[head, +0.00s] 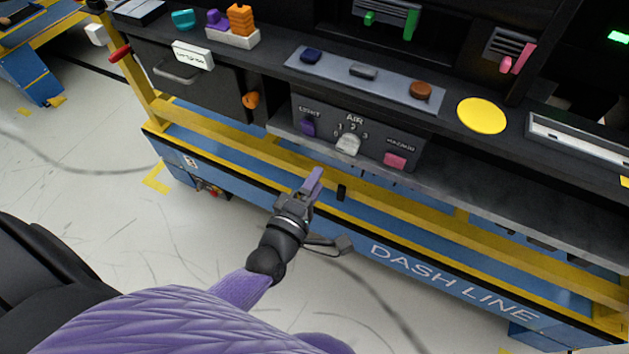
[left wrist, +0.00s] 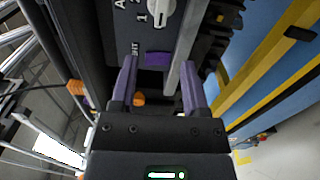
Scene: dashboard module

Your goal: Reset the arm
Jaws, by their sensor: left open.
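My left arm comes in from the lower left of the head view. Its gripper (head: 318,185) is in front of the dashboard module, below the AIR panel (head: 325,135), and apart from it. In the left wrist view the two purple fingers of my left gripper (left wrist: 160,90) stand apart with nothing between them. Beyond them are the purple control (left wrist: 158,58) and the white dial (left wrist: 160,15). In the head view the dial (head: 347,144) sits between the purple control (head: 307,127) and a pink control (head: 396,160). My right gripper is not in view.
A blue and yellow frame marked DASH LINE (head: 455,283) runs below the dashboard. On top are a grey strip with several buttons (head: 335,70), a yellow disc (head: 482,115) and a white tray with blocks (head: 235,38). An orange knob (head: 250,100) sticks out at the left. Open floor (head: 110,240) lies in front.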

